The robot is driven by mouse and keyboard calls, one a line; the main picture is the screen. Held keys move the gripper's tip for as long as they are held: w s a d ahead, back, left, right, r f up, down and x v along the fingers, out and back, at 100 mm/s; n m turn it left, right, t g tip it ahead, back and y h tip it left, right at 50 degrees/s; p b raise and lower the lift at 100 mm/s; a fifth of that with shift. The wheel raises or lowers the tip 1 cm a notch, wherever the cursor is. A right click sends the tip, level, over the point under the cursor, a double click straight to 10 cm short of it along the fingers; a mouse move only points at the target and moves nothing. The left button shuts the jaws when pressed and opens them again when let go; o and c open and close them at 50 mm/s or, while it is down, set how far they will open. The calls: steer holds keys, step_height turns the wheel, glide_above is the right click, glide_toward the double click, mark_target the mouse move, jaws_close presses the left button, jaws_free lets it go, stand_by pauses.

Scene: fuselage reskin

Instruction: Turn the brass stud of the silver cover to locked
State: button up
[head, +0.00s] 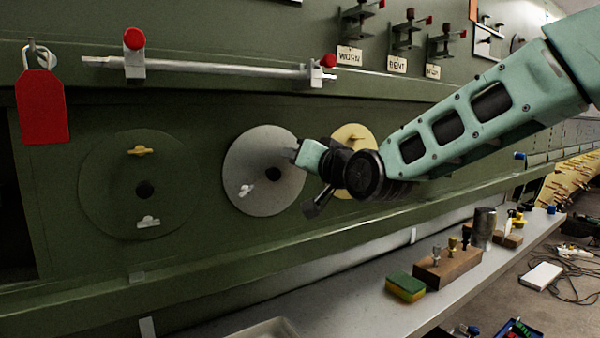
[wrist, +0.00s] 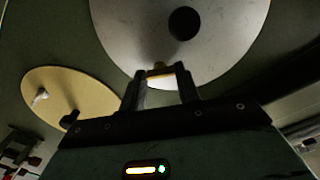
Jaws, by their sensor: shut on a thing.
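The silver cover (head: 262,150) is a round disc on the green wall with a dark hole near its middle. A pale stud (head: 246,190) sits at its lower left. In the wrist view the silver cover (wrist: 130,25) fills the top. My gripper (head: 292,153) is at the cover's upper right edge. In the wrist view my gripper (wrist: 160,75) has its two fingers around the brass stud (wrist: 160,71), shut on it. In the head view the brass stud is hidden by my gripper. I cannot tell its lock angle.
A green cover (head: 100,185) is at the left, with a yellow stud and a pale stud. A yellow cover (head: 352,133) is partly behind my arm. A red tag (head: 42,106) and a rod (head: 210,67) are above. The ledge below holds a sponge (head: 405,287) and wooden block (head: 447,268).

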steer(key=shift+m+b, duration=2.1)
steer(key=shift+m, duration=1.2)
steer(key=o, duration=1)
